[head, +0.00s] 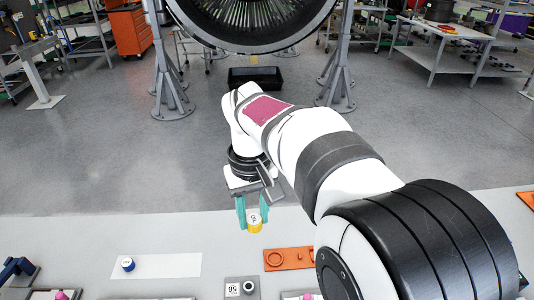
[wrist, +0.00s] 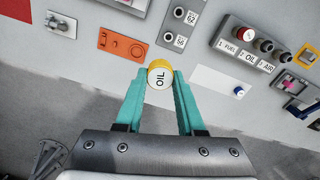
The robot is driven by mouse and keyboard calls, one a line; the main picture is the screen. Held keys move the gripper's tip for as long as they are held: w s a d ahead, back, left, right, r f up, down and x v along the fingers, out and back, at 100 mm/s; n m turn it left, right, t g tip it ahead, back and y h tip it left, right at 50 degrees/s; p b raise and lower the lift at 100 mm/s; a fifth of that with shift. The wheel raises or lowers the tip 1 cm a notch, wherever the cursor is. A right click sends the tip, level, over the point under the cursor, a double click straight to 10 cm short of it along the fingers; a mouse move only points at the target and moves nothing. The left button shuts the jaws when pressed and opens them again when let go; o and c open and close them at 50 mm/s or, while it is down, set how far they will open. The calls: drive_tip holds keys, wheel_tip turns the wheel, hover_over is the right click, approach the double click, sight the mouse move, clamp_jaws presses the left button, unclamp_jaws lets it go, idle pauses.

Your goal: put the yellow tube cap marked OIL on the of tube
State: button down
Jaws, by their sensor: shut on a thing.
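My gripper (head: 252,214) is shut on the yellow cap (head: 254,223), held between its teal fingertips above the light grey bench. In the wrist view the cap (wrist: 160,75) shows a white top with black OIL lettering facing the camera and a yellow rim. A grey block (wrist: 226,38) lies to the right of the cap in the wrist view, labelled 1 FUEL, 2 OIL and 3 AIR. A row of round tube ends stands along it, with the one behind the OIL label (wrist: 264,45) in the middle. The cap is well apart from this block.
A blue cap (head: 127,264) sits on a white strip (head: 170,266). An orange plate (head: 300,259) with holes and a grey block (head: 232,284) marked 56 lie on the bench (head: 60,235).

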drive_tip(key=s+a+f+n, duration=0.3)
drive_tip(key=a, duration=0.6)
drive_tip(key=s+a+f+n, duration=0.3)
drive_tip(key=a+f, duration=0.1)
drive_tip(key=a, duration=0.5)
drive_tip(key=s+a+f+n, duration=0.3)
drive_tip(key=a, duration=0.6)
drive_tip(key=f, duration=0.3)
drive_tip(key=s+a+f, duration=0.1)
drive_tip(key=f, duration=0.1)
drive_tip(key=shift+f, duration=0.5)
drive_tip(key=shift+f, duration=0.2)
drive_tip(key=shift+f, duration=0.2)
drive_tip(key=shift+f, duration=0.85)
drive_tip(key=shift+c, duration=2.2)
unclamp_jaws()
